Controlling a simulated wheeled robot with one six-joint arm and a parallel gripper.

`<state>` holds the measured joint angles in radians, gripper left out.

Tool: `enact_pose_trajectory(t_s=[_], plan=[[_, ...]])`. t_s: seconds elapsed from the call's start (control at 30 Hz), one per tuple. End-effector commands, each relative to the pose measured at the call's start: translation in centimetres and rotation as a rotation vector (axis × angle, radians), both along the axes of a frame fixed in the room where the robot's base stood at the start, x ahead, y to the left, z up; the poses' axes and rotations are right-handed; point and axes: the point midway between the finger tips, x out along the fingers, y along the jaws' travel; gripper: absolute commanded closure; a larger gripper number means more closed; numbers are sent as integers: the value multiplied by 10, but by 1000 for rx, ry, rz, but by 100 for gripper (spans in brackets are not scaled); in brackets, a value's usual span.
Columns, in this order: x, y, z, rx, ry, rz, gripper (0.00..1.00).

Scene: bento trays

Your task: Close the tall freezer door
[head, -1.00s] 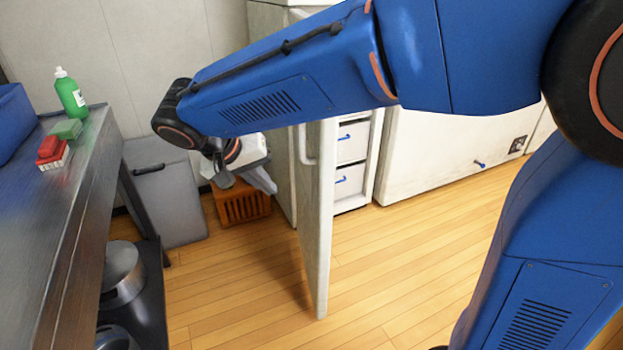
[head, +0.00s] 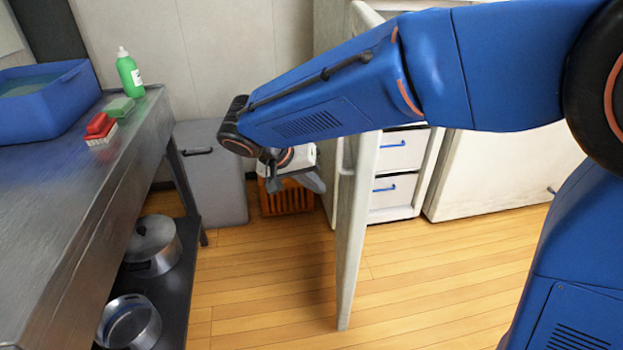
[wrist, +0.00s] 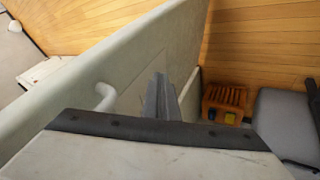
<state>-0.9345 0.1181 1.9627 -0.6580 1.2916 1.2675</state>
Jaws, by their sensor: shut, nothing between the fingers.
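The tall freezer door (head: 352,240) stands open in the head view, seen almost edge-on, with the freezer body and white drawers (head: 392,188) to its right. In the wrist view the door (wrist: 130,75) runs diagonally, with its pale handle (wrist: 104,97) on the left face. My gripper (head: 312,183) is to the left of the door in the head view, at about mid-height, shut and empty. In the wrist view the shut fingers (wrist: 161,97) are close beside the door's face; I cannot tell whether they touch it.
A steel table (head: 60,195) stands at the left with a blue tub (head: 45,115), a green bottle (head: 129,72) and pots below. A grey bin (head: 215,175) and an orange crate (head: 290,198) stand at the back. The wooden floor between table and door is clear.

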Motion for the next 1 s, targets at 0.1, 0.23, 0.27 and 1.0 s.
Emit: enact_pose_trajectory(t_s=[0.1,0.23,0.27,1.0], plan=[[9,-11,-18,-2,2,-1,100],[17,-21,-36,-1,1,0,100],[19,-23,-39,-1,2,-2,100],[20,-61,-38,1,0,0,100]])
